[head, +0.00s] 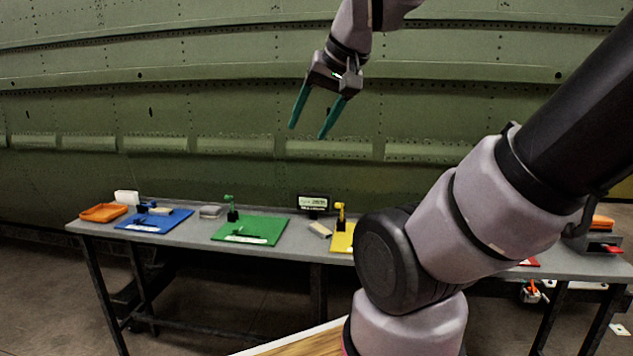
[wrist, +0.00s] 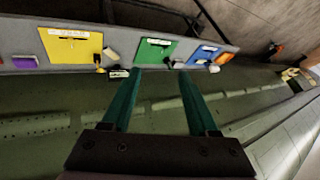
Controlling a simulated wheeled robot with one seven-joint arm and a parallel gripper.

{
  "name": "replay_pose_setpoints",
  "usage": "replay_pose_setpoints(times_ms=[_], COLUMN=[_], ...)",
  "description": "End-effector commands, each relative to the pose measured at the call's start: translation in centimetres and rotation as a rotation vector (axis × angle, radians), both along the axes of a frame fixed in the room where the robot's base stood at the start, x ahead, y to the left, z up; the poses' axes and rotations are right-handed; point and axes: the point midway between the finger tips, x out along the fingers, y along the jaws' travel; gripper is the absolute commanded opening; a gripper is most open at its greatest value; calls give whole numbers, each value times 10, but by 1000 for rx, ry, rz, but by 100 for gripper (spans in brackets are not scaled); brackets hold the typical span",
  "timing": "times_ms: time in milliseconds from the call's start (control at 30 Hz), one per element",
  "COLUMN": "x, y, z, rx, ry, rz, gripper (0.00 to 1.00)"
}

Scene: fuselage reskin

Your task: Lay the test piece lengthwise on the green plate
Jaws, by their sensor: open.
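The green plate (head: 250,230) lies flat on the grey bench, with a small green fixture at its back edge and a pale label on its front. It also shows in the wrist view (wrist: 155,51). A small beige block (head: 320,229) lies on the bench between the green and yellow plates, and a greyish block (head: 210,211) lies between the blue and green plates. I cannot tell which is the test piece. My gripper (head: 307,132) is open and empty, high above the bench; its green fingers also show in the wrist view (wrist: 160,71).
The blue plate (head: 140,222) carries a blue fixture and a small block. An orange tray (head: 103,213) and white box (head: 126,197) stand at the left end. The yellow plate (head: 341,240) is partly hidden by my arm. A dark sign (head: 313,202) stands behind; the fuselage wall (head: 200,90) rises beyond.

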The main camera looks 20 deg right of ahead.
Motion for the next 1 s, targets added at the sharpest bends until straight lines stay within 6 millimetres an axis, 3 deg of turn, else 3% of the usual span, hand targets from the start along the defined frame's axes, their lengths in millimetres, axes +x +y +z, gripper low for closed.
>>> replay_pose_setpoints(times_ms=[167, 467, 700, 1000], x=[39, 145, 210, 261], y=[-21, -90, -141, -185], z=[-16, -83, -162, -277], rx=[-110, -369, -461, -440], ry=[18, 58, 62, -30], rz=[-9, 71, 201, 349], gripper=[60, 60, 60, 60])
